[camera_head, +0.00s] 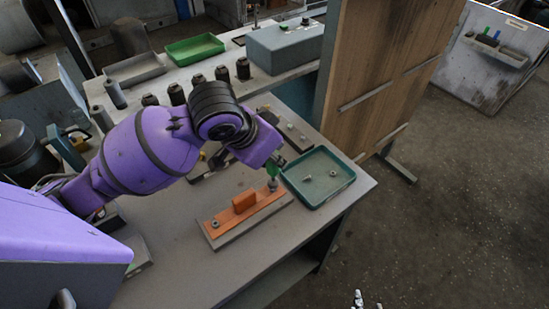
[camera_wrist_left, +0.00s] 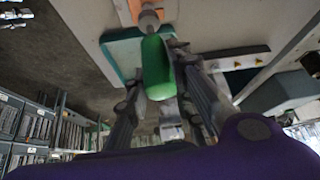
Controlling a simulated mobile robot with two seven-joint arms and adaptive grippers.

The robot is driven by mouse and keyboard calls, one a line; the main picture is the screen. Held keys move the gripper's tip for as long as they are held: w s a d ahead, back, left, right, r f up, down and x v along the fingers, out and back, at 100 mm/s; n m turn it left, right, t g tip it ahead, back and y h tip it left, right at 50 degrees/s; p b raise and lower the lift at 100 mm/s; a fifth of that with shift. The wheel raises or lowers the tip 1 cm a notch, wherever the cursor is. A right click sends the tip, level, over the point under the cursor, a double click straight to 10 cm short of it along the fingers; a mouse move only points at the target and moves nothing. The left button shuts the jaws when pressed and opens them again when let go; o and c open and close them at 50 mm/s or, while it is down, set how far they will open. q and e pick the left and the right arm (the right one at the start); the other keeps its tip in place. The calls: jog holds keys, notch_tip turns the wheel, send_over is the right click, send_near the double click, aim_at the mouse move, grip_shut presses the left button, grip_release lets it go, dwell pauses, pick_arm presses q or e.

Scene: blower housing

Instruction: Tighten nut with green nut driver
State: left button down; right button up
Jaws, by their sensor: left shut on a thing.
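The green nut driver (camera_head: 275,166) is held by my left gripper (camera_head: 279,160) at the right end of the orange plate (camera_head: 228,219). In the left wrist view the green handle (camera_wrist_left: 157,68) lies between the two fingers of the left gripper (camera_wrist_left: 172,75). The driver's metal tip (camera_wrist_left: 149,20) points to the plate; the nut under it is hidden. Another nut (camera_head: 215,224) shows at the plate's left end. My right gripper (camera_head: 367,301) shows only as fingertips at the bottom edge, apart and empty, away from the table.
A green tray (camera_head: 343,186) with a few small metal parts stands just right of the driver. An orange block (camera_head: 243,201) rises from the plate. A wooden panel (camera_head: 385,60) stands behind the tray. The table front (camera_head: 165,275) is mostly bare.

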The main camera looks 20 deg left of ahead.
pick_arm(q)
jog(key=shift+r, duration=2.7)
